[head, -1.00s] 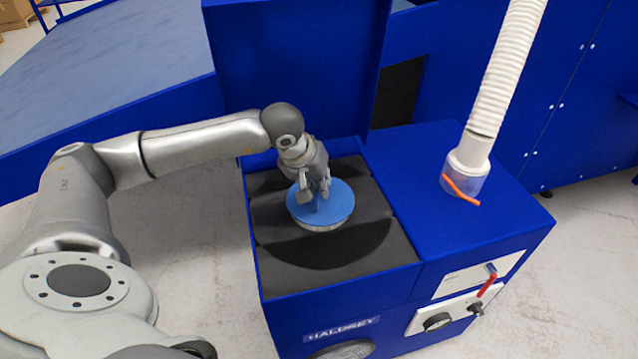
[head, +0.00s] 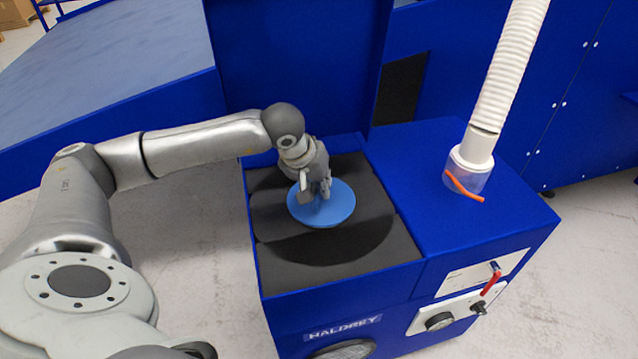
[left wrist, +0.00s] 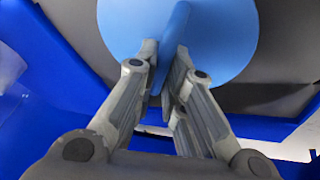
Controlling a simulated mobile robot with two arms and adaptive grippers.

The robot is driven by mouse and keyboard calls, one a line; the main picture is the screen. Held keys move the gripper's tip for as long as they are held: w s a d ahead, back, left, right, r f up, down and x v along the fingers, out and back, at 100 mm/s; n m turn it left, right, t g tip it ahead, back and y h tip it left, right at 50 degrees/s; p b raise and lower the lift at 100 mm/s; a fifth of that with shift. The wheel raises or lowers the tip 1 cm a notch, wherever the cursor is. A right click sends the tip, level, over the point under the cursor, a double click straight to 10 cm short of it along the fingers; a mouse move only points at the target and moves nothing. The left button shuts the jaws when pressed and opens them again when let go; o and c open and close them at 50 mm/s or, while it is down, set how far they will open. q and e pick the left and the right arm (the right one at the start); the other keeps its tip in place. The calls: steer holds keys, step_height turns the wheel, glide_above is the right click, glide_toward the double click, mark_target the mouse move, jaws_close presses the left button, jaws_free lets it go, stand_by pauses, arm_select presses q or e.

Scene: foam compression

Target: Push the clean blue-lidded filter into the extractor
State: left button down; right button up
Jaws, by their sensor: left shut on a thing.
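The filter's round blue lid (head: 338,206) shows in the dark top of the blue extractor (head: 295,306). The filter's pale side, below the lid, is out of sight. My left gripper (head: 318,194) comes down from above and is shut on the upright blue handle at the lid's middle. In the left wrist view, the fingers of my left gripper (left wrist: 162,85) pinch the blue handle (left wrist: 174,35), with the blue lid (left wrist: 225,40) behind them. My right gripper is not in view.
A white ribbed hose (head: 500,80) rises from a clear collar with an orange strip on the extractor's right part. A front panel (head: 465,300) carries a red lever and a gauge. Tall blue housings stand behind.

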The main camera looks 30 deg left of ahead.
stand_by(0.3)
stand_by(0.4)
arm_select(q)
steer(key=shift+d, duration=0.1)
steer(key=shift+f+b, duration=0.25)
steer(key=shift+b, duration=0.25)
stand_by(0.4)
steer(key=c, duration=1.4)
jaws_free()
steer(key=shift+c, duration=0.2)
